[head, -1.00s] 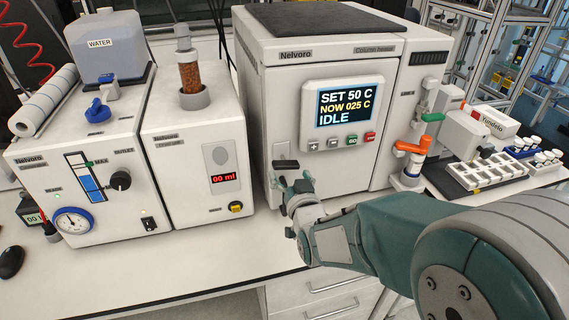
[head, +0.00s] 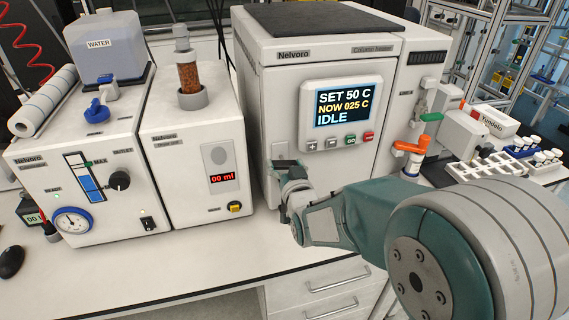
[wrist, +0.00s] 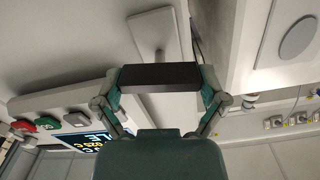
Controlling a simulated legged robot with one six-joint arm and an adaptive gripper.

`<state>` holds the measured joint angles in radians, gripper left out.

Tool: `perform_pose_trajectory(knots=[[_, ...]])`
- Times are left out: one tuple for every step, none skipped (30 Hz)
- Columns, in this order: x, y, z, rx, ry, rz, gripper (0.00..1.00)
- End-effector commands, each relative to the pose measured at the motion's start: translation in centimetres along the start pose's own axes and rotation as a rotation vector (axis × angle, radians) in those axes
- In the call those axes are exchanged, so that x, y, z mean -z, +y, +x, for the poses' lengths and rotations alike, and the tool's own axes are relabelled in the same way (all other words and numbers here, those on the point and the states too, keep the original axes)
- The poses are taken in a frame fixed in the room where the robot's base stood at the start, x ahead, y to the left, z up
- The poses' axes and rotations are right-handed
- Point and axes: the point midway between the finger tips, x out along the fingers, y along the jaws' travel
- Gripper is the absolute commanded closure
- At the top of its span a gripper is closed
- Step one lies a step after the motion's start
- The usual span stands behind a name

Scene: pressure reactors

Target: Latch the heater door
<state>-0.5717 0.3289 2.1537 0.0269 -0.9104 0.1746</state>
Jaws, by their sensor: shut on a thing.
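The column heater (head: 330,25) stands at the middle of the bench. Its white front door (head: 285,115) looks closed, with no clear gap. A black latch handle (head: 284,163) sits at the lower left of the door. My gripper (head: 288,175) is at this handle and shut on it, partly hiding it. In the wrist view, a dark bar (wrist: 160,77) spans between my gripper's finger linkages, with the pale latch plate (wrist: 146,35) just beyond. I cannot tell the handle's exact angle.
The heater's display panel (head: 340,113) reads SET 50 C, NOW 025 C, IDLE. A pump unit (head: 195,150) stands close on the left. An orange-capped valve (head: 411,149) and a vial rack (head: 480,168) are at right. The bench front is clear.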

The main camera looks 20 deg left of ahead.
Motion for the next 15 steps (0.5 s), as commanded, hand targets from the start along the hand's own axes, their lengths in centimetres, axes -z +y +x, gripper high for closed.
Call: perform_pose_trajectory(knots=[[0.16,-0.02,0.03,0.001,0.004,0.006,0.56],[0.17,-0.02,0.03,0.001,0.004,0.013,0.56],[0.18,-0.01,0.03,0.001,0.004,0.023,0.56],[0.18,-0.01,0.03,0.001,0.004,0.032,0.56],[0.19,0.00,0.03,0.001,0.005,0.043,0.56],[0.20,0.01,0.03,0.001,0.005,0.061,0.56],[0.20,0.02,0.03,0.001,0.005,0.075,0.56],[0.21,0.04,0.03,0.001,0.005,0.093,0.56],[0.22,0.05,0.03,0.001,0.006,0.118,0.56],[0.22,0.07,0.03,0.001,0.006,0.138,0.56],[0.23,0.09,0.03,0.001,0.006,0.161,0.56],[0.23,0.12,0.03,0.001,0.006,0.192,0.56],[0.24,0.14,0.03,0.001,0.006,0.218,0.56],[0.24,0.16,0.03,0.001,0.007,0.243,0.56],[0.24,0.19,0.03,0.001,0.007,0.280,0.56]])
